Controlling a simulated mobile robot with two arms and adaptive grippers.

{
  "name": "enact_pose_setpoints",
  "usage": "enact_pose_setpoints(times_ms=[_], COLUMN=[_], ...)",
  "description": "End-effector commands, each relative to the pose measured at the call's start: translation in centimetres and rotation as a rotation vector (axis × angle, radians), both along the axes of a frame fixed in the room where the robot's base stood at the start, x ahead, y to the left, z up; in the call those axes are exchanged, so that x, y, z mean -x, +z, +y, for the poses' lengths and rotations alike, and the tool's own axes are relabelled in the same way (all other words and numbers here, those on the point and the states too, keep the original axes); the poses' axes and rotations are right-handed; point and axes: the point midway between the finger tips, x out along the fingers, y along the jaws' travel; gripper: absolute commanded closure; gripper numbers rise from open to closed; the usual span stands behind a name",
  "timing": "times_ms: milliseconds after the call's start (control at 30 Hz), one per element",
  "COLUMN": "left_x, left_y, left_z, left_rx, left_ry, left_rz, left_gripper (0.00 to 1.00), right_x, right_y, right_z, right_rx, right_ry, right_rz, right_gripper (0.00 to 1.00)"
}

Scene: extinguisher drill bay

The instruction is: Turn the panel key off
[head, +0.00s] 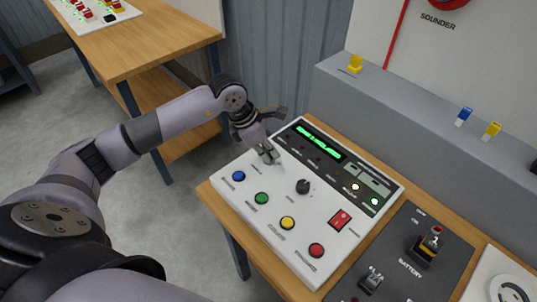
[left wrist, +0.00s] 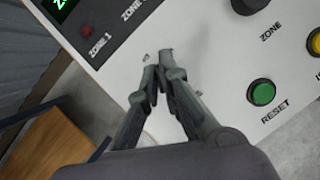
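The white control panel (head: 262,213) lies on a wooden bench, with a lit green display (head: 318,141) at its top. My left gripper (head: 268,155) points down onto the panel's upper left part, above the blue button. In the left wrist view its two fingers (left wrist: 158,68) come together close to the panel face, with only a narrow gap at the tips. They appear shut on the panel key, which they hide almost wholly; only small metallic bits show beside the tips. The key's turn position cannot be read. My right gripper is not in view.
Close by on the panel are a blue button (head: 238,176), a green button (head: 261,199), a black knob (head: 303,186) and a red rocker switch (head: 340,219). A dark battery panel (head: 401,255) lies to the right. A grey ledge (head: 395,101) runs behind the bench.

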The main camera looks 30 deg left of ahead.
Motion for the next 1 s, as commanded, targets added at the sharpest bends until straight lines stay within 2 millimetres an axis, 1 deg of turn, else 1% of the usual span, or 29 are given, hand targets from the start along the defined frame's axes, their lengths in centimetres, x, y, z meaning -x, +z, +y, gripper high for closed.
enact_pose_setpoints(times_ms=[33, 100, 500, 733, 1000], left_x=[-0.1, -0.1, 0.0, -0.1, 0.0], left_y=[-0.2, -0.2, -0.1, 0.0, 0.1], left_z=[0.0, 0.0, 0.0, 0.0, 0.0], left_rx=[-0.001, -0.001, 0.000, 0.000, 0.001], left_ry=[0.044, 0.109, 0.417, 0.514, 0.555], left_rz=[-0.006, -0.006, -0.005, -0.003, -0.003], left_gripper=[1.00, 1.00, 1.00, 1.00, 1.00], right_x=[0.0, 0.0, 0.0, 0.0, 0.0], right_y=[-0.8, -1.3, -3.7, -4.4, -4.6], right_z=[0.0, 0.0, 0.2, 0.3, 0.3], right_rx=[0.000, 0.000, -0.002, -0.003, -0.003], right_ry=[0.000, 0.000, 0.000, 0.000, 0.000], right_rz=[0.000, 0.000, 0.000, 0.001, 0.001], right_gripper=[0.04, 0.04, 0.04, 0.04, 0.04])
